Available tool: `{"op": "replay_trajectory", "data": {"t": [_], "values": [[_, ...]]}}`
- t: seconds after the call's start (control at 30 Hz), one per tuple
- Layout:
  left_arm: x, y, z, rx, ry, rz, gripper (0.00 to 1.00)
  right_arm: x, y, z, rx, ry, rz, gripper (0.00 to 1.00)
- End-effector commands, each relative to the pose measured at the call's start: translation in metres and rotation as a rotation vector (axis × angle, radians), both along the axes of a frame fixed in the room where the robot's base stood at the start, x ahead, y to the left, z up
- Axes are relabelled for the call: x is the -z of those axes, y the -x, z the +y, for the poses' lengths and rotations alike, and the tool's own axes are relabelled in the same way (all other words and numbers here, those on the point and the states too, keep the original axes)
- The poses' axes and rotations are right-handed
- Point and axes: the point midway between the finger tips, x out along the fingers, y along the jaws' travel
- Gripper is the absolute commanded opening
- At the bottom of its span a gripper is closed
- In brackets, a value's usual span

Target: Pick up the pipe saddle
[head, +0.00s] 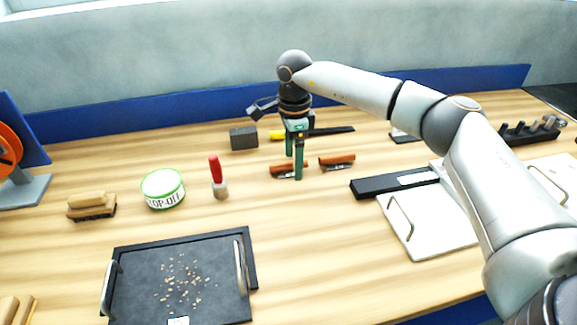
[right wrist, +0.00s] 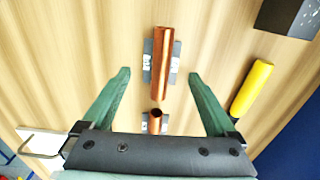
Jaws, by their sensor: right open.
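Two short copper pipe pieces on grey saddle-like bases lie on the table, one at left (head: 283,170) and one at right (head: 338,161) in the head view. I cannot tell whether one or both count as the pipe saddle. In the right wrist view the longer-looking one (right wrist: 162,65) lies between the open green fingers; the other (right wrist: 155,121) is nearer the palm and partly hidden. My right gripper (head: 294,166) is open and empty, pointing down over the left piece, which its fingers partly cover. My left gripper is not in view.
A dark block (head: 243,138) and a yellow-handled tool (head: 277,135) lie behind. A black tray (head: 130,248) is in front; a white tray (head: 415,245) and black bar (head: 375,189) lie right.

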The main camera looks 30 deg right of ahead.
Motion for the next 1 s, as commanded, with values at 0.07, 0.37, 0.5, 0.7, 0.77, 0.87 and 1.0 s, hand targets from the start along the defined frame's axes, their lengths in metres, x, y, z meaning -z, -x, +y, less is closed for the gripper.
{"op": "replay_trajectory", "data": {"t": [0.07, 0.37, 0.5, 0.7, 0.77, 0.87, 1.0], "values": [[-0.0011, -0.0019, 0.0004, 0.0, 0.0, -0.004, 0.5, 0.0053, 0.0, 0.0, 0.0, -0.001, -0.001, 0.93], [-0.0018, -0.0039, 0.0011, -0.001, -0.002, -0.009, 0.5, 0.0066, 0.0, 0.0, 0.0, -0.001, -0.001, 0.86], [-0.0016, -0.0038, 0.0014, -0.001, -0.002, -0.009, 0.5, 0.0064, 0.0, 0.0, 0.0, -0.001, -0.001, 0.7], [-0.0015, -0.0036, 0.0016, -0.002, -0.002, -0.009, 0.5, 0.0063, 0.0, 0.0, 0.0, -0.001, -0.001, 0.47], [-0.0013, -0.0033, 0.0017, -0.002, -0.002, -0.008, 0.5, 0.0063, 0.0, 0.0001, 0.0, -0.001, -0.001, 0.41], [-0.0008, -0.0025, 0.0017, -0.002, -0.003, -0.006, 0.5, 0.0063, 0.0, 0.0001, 0.0, -0.001, -0.001, 0.29], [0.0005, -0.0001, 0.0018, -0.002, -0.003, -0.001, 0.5, 0.0063, 0.0, 0.0001, 0.0, -0.001, -0.001, 0.14]]}}
